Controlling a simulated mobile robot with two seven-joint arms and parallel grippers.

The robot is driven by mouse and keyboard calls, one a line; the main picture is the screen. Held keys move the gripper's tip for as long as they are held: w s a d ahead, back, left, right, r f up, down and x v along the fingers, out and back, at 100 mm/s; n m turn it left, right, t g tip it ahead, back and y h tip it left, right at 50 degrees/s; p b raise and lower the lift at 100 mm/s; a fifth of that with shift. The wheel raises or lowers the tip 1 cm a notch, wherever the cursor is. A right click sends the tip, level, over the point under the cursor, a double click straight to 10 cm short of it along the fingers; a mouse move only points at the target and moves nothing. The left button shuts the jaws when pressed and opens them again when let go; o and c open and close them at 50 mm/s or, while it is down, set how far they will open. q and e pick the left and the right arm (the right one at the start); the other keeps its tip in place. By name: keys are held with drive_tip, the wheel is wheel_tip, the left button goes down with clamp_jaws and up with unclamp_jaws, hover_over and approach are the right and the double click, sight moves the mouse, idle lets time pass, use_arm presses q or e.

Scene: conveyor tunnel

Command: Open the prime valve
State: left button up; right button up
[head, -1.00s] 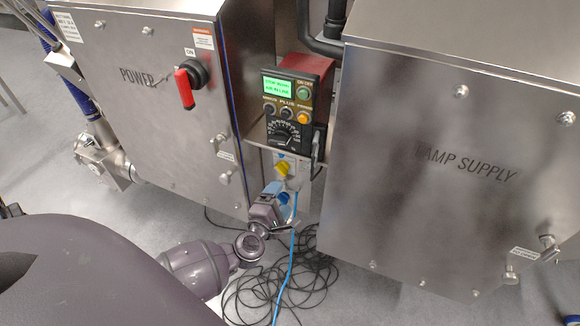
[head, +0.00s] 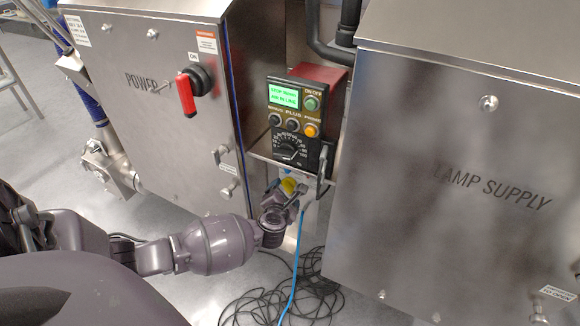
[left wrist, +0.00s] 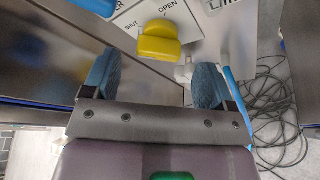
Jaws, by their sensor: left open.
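The prime valve is a yellow knob (left wrist: 160,42) on a pale plate marked SHUT and OPEN. In the left wrist view SHUT is at the knob's upper left and OPEN above it; which mark it points to I cannot tell. In the head view the knob (head: 288,185) shows below the control box, partly hidden by my left gripper (head: 284,197). In the left wrist view my left gripper (left wrist: 157,82) is open, with blue pads. The knob lies just beyond the fingertips, in line with the gap, apart from both pads. My right gripper is not in view.
The control box (head: 294,118) with a green display stands above the valve. The steel POWER cabinet (head: 160,110) is on the left and the LAMP SUPPLY cabinet (head: 450,180) on the right, leaving a narrow gap. A blue hose (head: 299,245) and black cables (head: 262,300) hang below.

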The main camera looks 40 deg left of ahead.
sight(287, 188)
use_arm(q)
drive_tip(key=b+x, duration=0.1)
drive_tip(key=x, duration=0.2)
drive_tip(key=shift+a+f, duration=0.1)
drive_tip(key=shift+f, duration=0.15)
drive_tip(key=shift+w+a, duration=0.15)
drive_tip(key=shift+w, duration=0.25)
drive_tip(key=shift+r, duration=0.1)
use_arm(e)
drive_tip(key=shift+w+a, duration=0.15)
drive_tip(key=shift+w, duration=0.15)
use_arm(q)
drive_tip(key=c, duration=0.9)
drive_tip(key=shift+c, duration=0.2)
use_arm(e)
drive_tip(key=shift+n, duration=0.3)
